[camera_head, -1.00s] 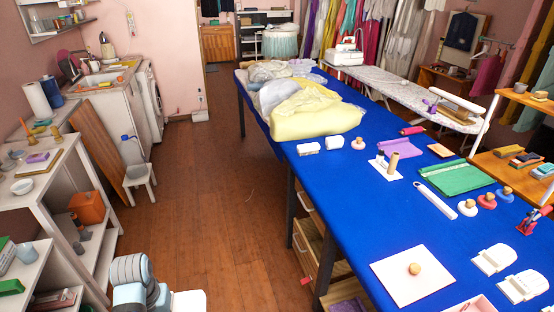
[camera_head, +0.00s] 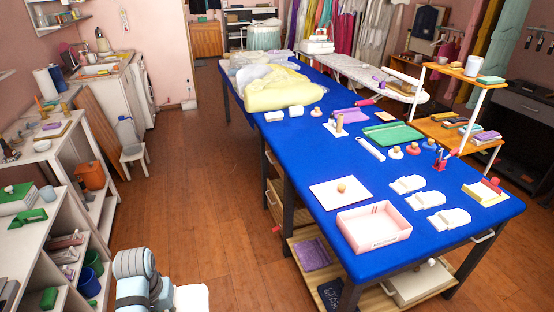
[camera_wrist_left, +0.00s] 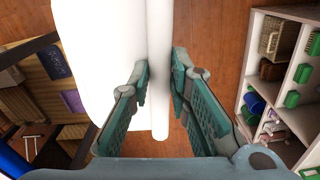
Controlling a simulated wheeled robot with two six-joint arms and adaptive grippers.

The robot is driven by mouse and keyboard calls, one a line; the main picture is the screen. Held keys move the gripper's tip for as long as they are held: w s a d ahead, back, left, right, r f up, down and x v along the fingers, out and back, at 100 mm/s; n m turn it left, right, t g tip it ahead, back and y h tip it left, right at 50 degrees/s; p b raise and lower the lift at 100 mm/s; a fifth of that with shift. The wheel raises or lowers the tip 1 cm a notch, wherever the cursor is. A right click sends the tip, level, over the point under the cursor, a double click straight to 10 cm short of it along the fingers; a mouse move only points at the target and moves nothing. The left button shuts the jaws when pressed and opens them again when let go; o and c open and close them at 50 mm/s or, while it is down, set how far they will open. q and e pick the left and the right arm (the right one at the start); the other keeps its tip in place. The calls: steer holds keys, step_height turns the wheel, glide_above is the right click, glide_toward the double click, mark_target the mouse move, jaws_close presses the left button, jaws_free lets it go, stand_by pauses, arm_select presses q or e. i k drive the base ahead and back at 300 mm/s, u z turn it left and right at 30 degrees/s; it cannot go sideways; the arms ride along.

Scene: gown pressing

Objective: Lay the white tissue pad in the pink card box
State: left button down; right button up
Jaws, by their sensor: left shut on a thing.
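The pink card box (camera_head: 385,240) stands open and upright near the front edge of the blue table, and it looks empty. In the left wrist view my left gripper (camera_wrist_left: 160,82) is shut on a white, smooth piece, which I take to be the white tissue pad (camera_wrist_left: 159,35). The pad runs between the fingers, and a broad white surface lies just left of it. Wooden floor shows below them, so the gripper is away from the tabletop. The gripper cannot be made out in the head view. My right gripper is in neither view.
The blue table (camera_head: 295,160) has bare cloth left of the box. A white sheet with a round knob (camera_head: 341,188) lies behind the box, and several white pieces (camera_head: 425,199) lie to its right. White shelves (camera_head: 50,225) stand at the left, with open floor between.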

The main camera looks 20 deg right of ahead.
mark_target(373, 231)
steer(key=z, duration=1.65)
